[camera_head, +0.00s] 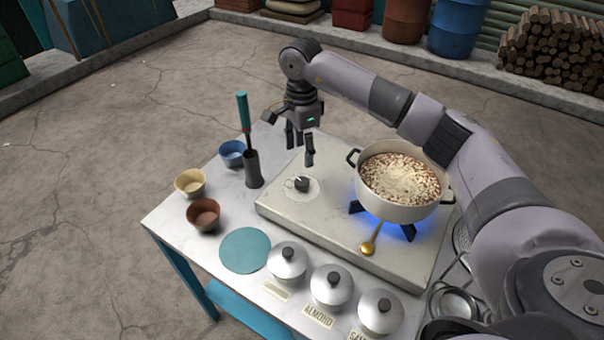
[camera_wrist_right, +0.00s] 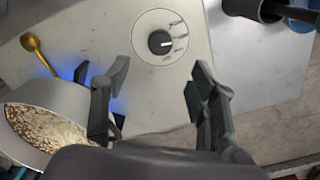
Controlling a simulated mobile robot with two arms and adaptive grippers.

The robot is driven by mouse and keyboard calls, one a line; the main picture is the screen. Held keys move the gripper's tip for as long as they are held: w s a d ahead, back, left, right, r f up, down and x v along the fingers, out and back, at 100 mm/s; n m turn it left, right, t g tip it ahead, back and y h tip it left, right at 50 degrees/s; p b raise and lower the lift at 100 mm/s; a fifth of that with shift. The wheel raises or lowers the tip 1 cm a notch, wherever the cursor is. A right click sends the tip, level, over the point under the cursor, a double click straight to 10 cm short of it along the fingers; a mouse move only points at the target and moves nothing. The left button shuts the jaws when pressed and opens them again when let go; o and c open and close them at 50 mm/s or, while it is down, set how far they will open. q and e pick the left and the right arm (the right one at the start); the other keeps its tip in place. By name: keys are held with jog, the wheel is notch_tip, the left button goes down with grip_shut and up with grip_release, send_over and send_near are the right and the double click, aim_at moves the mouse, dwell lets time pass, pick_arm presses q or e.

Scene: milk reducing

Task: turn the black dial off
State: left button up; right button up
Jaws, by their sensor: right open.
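The black dial (camera_head: 302,184) sits on a round white plate on the left part of the stove (camera_head: 284,208). It also shows in the right wrist view (camera_wrist_right: 160,42), with marks on its plate to its right. My right gripper (camera_head: 300,152) is open and empty above the stove, just behind the dial in the head view. In the wrist view its two fingers (camera_wrist_right: 158,85) are apart, and the dial lies beyond and between them, not touched. A blue flame (camera_head: 368,188) burns under the pot (camera_head: 396,211). My left gripper is not in view.
A golden spoon (camera_head: 370,240) lies on the stove before the pot. A holder (camera_head: 254,170) with a teal-handled tool stands left of the stove. Small bowls (camera_head: 203,214), a teal disc (camera_head: 245,250) and lidded jars (camera_head: 331,287) are on the table's left and front.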

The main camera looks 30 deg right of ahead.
aim_at(302, 181)
notch_tip(302, 181, down, 9)
jog(key=shift+f+p, duration=0.1)
jog(key=shift+p, duration=0.8)
jog(key=shift+f, duration=0.5)
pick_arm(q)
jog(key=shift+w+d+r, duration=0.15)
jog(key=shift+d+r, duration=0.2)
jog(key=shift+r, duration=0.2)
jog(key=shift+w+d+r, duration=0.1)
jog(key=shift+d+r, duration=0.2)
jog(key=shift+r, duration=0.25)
pick_arm(e)
jog(key=shift+c, duration=1.3)
jog(key=c, duration=0.9)
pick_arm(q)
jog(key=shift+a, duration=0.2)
